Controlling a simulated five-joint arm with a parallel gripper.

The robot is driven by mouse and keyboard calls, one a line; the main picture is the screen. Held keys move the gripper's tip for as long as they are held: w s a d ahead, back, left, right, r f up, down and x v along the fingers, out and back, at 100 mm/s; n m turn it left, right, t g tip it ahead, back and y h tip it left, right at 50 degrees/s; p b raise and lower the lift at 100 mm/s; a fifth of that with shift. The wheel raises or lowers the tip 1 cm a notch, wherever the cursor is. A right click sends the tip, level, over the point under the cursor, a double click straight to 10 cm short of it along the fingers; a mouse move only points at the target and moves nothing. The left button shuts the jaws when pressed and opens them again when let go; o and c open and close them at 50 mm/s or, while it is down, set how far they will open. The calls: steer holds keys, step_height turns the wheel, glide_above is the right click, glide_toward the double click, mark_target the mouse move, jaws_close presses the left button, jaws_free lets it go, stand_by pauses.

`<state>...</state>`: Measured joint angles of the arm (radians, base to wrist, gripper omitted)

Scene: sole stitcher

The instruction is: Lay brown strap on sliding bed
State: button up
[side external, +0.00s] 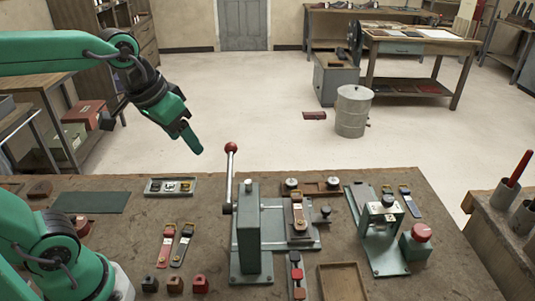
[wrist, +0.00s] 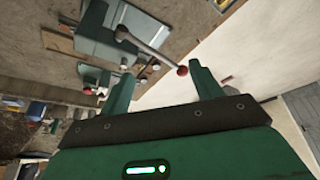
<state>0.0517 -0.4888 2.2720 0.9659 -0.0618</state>
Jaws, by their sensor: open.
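A brown strap (side external: 299,217) with a gold buckle lies lengthwise on what looks like the sliding bed (side external: 311,239), the grey-green plate beside the lever press (side external: 250,238). It looks flat; its exact alignment is too small to tell. My gripper (side external: 189,138) is raised above the back of the bench, left of the press and well apart from the strap. In the wrist view my gripper (wrist: 160,82) has its fingers spread with nothing held between them. The press lever (wrist: 150,48) shows beyond the fingertips.
The red-knobbed lever (side external: 231,148) stands upright. A red strap (side external: 166,246) and a dark strap (side external: 183,246) lie left of the press. A second machine (side external: 383,230) with a red knob stands at right. A wooden tray (side external: 341,283) lies in front. A green mat (side external: 91,202) lies at left.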

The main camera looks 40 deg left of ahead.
steer(key=s+a+f+t, duration=0.1)
steer(key=s+f, duration=0.1)
steer(key=s, duration=0.3)
steer(key=shift+s+a+f, duration=0.25)
steer(key=shift+s+f, duration=0.05)
steer(key=shift+s, duration=0.05)
